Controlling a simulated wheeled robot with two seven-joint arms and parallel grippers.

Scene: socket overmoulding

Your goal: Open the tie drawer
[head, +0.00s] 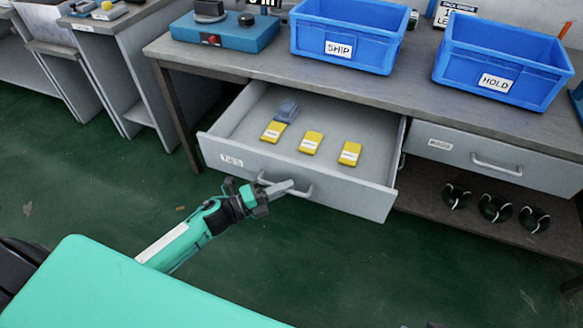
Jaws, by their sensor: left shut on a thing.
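The tie drawer (352,192) is a grey drawer under the workbench, with a small label (231,161) on the left of its front. It stands pulled out, and its inside shows. My left gripper (284,190) is at the left part of the drawer's bar handle (306,191) and is shut on it. Several yellow packs (311,142) lie in the drawer, with a dark grey-blue item (287,110) at the back of the left one. My right gripper is not in view.
The workbench (290,79) carries a blue SHIP bin (349,25), a blue HOLD bin (500,58) and a blue machine (225,35). A shut drawer (455,149) is to the right, above a shelf with several dark rolled items (494,207). The green floor in front is clear.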

